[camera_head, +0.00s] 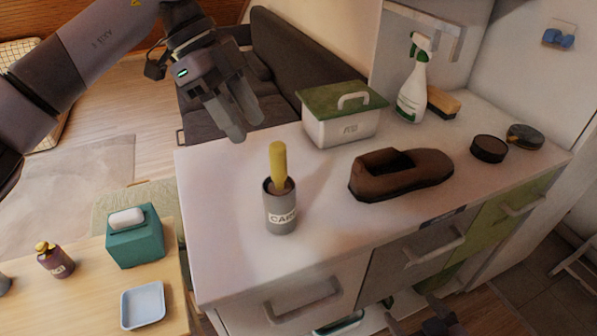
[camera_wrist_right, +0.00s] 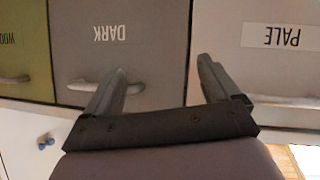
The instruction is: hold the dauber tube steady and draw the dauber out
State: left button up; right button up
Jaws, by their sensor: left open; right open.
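The dauber tube (camera_head: 281,217) is a grey cylinder with a white, partly readable label. It stands upright near the front left of the white counter. The dauber's yellow handle (camera_head: 278,164) sticks up out of the tube's top. My left gripper (camera_head: 243,122) is open and empty, above the counter's back left edge, up and left of the dauber and apart from it. My right gripper (camera_head: 436,322) shows only in part at the bottom of the head view, below the counter front. In the right wrist view it is open and empty (camera_wrist_right: 158,88), facing drawer fronts.
A brown shoe (camera_head: 402,172), a lidded box (camera_head: 341,122), a spray bottle (camera_head: 413,85), a brush (camera_head: 443,102) and round tins (camera_head: 488,148) stand on the counter (camera_head: 225,215). Drawer handles (camera_head: 303,300) stick out in front. A wooden table (camera_head: 90,287) is at left.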

jog(key=w+d+r+n+t+h, duration=0.1)
jog(key=w+d+r+n+t, duration=0.3)
jog(key=w+d+r, duration=0.5)
notch_tip(320, 180, up, 19)
jog(key=n+g+y, duration=0.8)
jog(key=n+y, duration=0.8)
jog(key=n, duration=1.7)
send_over(293, 202)
jog(key=v, duration=0.4)
jog(key=shift+w+a, duration=0.15)
jog(key=shift+a, duration=0.05)
jog(key=f+n+h, duration=0.1)
jog(key=n, duration=0.1)
jog(key=f+n+g, duration=0.1)
jog(key=shift+a+n+h, duration=0.35)
jog(key=shift+n+h, duration=0.05)
jog(key=f+n+h, duration=0.1)
jog(key=f, duration=0.1)
jog(key=d+f+n+g+h, duration=0.1)
jog(key=f+n, duration=0.1)
jog(key=shift+w+n+h, duration=0.1)
jog(key=shift+n+h, duration=0.2)
jog(key=shift+w+a+f, duration=0.1)
jog(key=shift+f, duration=0.2)
jog(key=shift+x, duration=3.35)
